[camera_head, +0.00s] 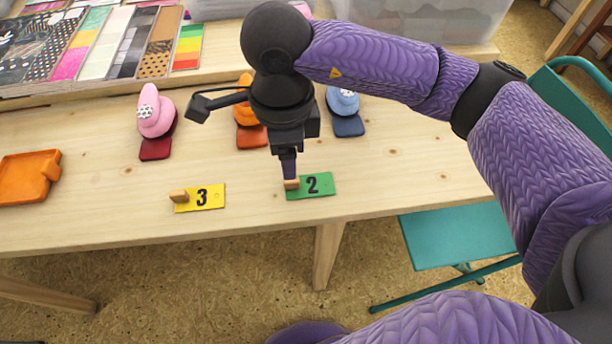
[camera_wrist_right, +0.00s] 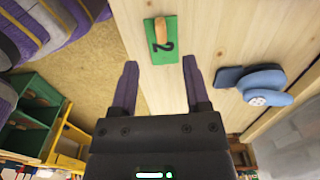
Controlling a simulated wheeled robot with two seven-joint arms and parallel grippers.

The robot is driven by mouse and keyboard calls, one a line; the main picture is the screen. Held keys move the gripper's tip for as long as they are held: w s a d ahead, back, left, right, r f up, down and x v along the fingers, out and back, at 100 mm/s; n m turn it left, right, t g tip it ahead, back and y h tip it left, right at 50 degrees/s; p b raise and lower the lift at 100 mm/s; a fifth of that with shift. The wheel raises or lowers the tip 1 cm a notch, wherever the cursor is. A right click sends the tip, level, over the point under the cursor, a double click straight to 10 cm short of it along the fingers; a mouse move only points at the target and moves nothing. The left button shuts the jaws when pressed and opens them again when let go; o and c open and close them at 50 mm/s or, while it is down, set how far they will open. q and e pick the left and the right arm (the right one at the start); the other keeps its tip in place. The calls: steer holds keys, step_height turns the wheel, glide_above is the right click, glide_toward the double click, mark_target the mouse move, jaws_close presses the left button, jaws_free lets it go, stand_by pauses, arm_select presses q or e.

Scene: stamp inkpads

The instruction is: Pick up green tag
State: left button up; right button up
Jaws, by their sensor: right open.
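The green tag (camera_head: 318,186), marked 2, lies flat near the table's front edge, with a small wooden peg handle (camera_head: 291,184) at its left end. My right gripper (camera_head: 289,174) is just above that handle in the head view, its fingers partly hiding the tag's left end. In the right wrist view the green tag (camera_wrist_right: 152,50) lies ahead of the fingertips, with its handle (camera_wrist_right: 161,28) upright on it. My right gripper (camera_wrist_right: 159,66) is open there, with nothing between its fingers. My left gripper is not in view.
A yellow tag (camera_head: 205,197) marked 3 lies to the left. Behind are pink (camera_head: 155,112), orange (camera_head: 245,103) and blue (camera_head: 343,101) stamps on inkpads. An orange tray (camera_head: 28,178) is at far left.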

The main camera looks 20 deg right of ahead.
mark_target(309, 182)
steer(key=f+b, duration=0.1)
steer(key=f, duration=0.1)
steer(key=f+b, duration=0.1)
steer(key=f, duration=0.2)
steer(key=f+b, duration=0.1)
steer(key=f, duration=0.1)
steer(key=shift+d+f, duration=0.2)
steer(key=shift+d, duration=0.15)
steer(key=shift+r, duration=0.2)
steer(key=shift+c, duration=0.3)
jaws_close()
